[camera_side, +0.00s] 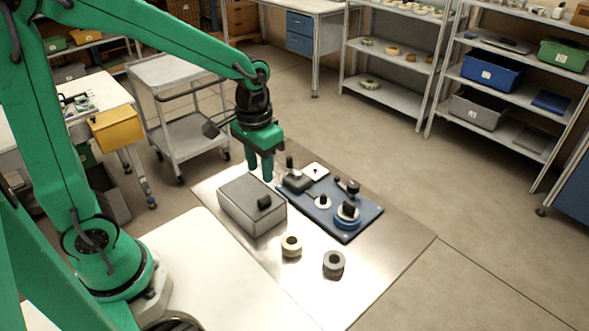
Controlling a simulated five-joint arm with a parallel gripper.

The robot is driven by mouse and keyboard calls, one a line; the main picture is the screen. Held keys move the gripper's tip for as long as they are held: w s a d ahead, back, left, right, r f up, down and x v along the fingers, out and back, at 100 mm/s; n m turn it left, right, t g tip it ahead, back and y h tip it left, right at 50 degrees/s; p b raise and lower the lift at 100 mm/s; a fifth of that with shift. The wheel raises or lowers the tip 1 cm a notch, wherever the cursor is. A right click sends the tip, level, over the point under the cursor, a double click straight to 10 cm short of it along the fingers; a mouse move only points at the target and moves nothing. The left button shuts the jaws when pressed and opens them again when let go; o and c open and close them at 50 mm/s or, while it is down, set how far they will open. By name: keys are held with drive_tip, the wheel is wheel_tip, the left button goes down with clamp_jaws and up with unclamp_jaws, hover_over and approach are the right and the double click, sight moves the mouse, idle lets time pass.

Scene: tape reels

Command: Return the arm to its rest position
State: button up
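My gripper (261,174) points down above the back edge of the metal work plate, just behind the grey box. Its two green fingers stand apart with a gap between them, and nothing shows in the gap. A beige tape reel (291,253) and a dark grey tape reel (333,270) stand on the plate in front. A blue reel (345,223) sits around a black hub on the blue board (335,233). A smaller white reel (322,208) sits on a post nearby.
The grey box (236,208) with a black knob is close below my gripper, left of the board. A trolley (195,140) and shelves (388,92) stand behind. The plate's front right is clear.

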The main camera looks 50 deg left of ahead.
drive_tip(key=s+a+r+t, duration=0.2)
drive_tip(key=s+r+t, duration=0.3)
drive_tip(key=s+r, duration=0.5)
drive_tip(key=shift+s+a, duration=0.15)
drive_tip(key=shift+a, duration=0.05)
